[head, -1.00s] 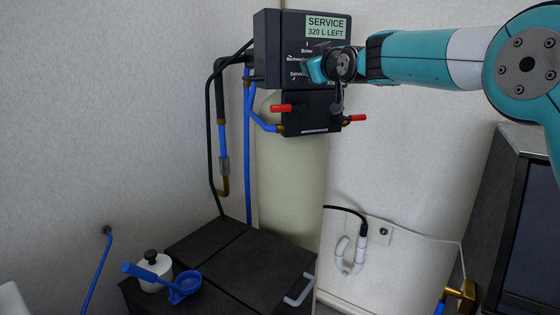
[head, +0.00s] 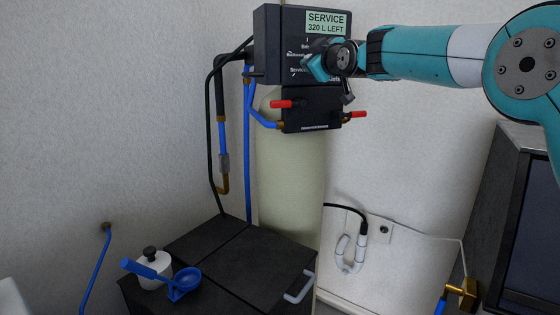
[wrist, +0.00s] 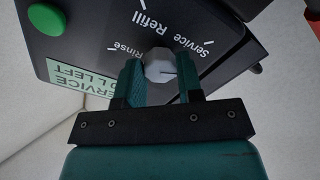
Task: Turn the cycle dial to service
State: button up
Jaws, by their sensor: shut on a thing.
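The cycle dial (wrist: 158,68) is a small pale grey knob on the dark control head (head: 268,45). Rinse, Refill and Service labels are printed around it. In the wrist view the dial's dark pointer line faces right, toward the tick by the Service label (wrist: 194,53). My gripper (head: 312,66) is at the panel, with its teal fingers on both sides of the dial, shut on it. In the head view the gripper hides the dial. The display (head: 326,23) reads "SERVICE 320 L LEFT".
A valve block with red handles (head: 282,104) sits just below the control head, close under my gripper. A pale tank (head: 290,180) stands beneath. A black cabinet (head: 225,250) carries a blue scoop (head: 187,279) and a white jar (head: 150,270). A green button (wrist: 46,19) is on the panel.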

jog(key=shift+f, duration=0.1)
jog(key=shift+n+b, duration=0.35)
jog(key=shift+n, duration=1.15)
jog(key=shift+n, duration=0.6)
jog(key=o, duration=0.6)
